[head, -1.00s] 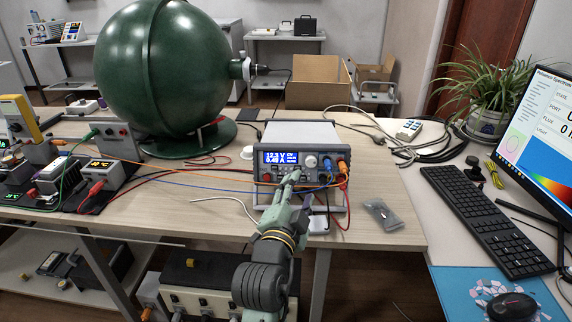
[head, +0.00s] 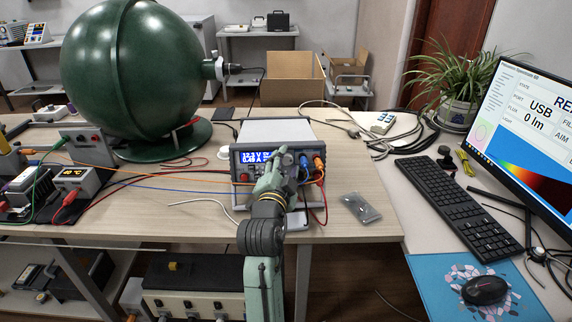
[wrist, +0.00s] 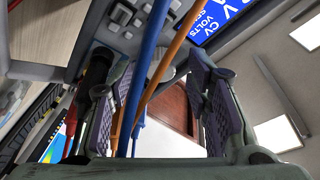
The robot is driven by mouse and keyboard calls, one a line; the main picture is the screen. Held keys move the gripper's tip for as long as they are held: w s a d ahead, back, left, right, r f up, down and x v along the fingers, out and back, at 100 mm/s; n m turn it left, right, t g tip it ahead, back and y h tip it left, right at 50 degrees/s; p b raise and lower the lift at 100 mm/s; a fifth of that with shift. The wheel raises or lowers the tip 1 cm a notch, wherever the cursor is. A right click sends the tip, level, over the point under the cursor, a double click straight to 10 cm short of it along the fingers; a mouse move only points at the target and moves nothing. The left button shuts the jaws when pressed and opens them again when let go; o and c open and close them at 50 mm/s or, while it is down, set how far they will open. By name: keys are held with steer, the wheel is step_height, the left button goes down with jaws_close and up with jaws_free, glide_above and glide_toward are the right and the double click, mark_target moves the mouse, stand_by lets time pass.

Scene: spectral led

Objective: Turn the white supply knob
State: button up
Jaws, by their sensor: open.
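The power supply (head: 284,131) stands on the wooden table, its blue display (head: 258,156) lit. My gripper (head: 282,160) is in front of its panel, at the right side of the display. It covers the spot where the white knob showed earlier, so the knob is hidden in the head view. In the wrist view my gripper (wrist: 155,85) has its two padded fingers apart. Blue (wrist: 148,50) and orange (wrist: 172,55) cables cross between the camera and the panel. A pale rounded shape behind them may be the knob; I cannot tell whether a finger touches it.
Cables plug into the panel's right side, close to my gripper. A clear bag (head: 360,207) lies right of the supply. The green sphere (head: 130,68) stands at the back left. A keyboard (head: 460,205) and monitor (head: 530,120) are on the right desk.

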jaws_close()
stand_by(0.4)
steer(key=shift+f+n, duration=0.1)
steer(key=shift+n, duration=0.3)
steer(key=shift+d+n+t+y+b, duration=0.1)
steer(key=shift+n+t+y+b, duration=0.35)
steer(key=shift+n, duration=0.75)
steer(key=n+y, duration=0.1)
steer(key=n, duration=0.2)
steer(key=n+t+y, duration=0.1)
steer(key=n+y, duration=0.1)
steer(key=n, duration=0.2)
steer(key=shift+d+n, duration=0.1)
steer(key=shift+n, duration=0.2)
jaws_free()
steer(key=shift+s, duration=0.15)
